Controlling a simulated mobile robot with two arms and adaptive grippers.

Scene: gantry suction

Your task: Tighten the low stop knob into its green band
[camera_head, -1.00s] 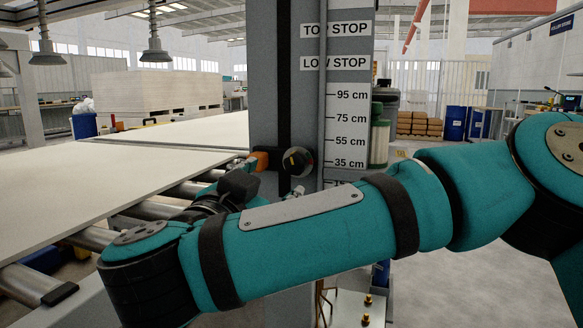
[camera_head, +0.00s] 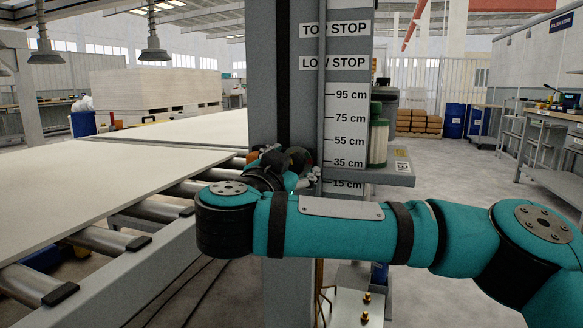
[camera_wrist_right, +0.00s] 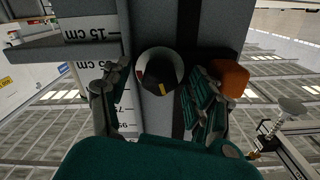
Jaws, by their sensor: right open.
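The low stop knob (camera_wrist_right: 153,66) shows in the right wrist view as a round black knob with a lighter grey rim, on the dark slot of the post. A yellow mark and a small red mark show on it; I cannot make out a green band. My right gripper (camera_wrist_right: 154,92) is open, with fingers to the left and right of the knob and a gap on each side. In the head view my right gripper (camera_head: 290,168) is at the post near the 35 cm mark and largely covers the knob. My left gripper is out of view.
An orange block (camera_wrist_right: 230,80) sits beside the slot, right of the gripper's fingers in the wrist view. The post carries a height scale (camera_head: 346,120). A grey shelf (camera_head: 392,174) juts out at right. A roller table with a pale board (camera_head: 90,190) lies at left.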

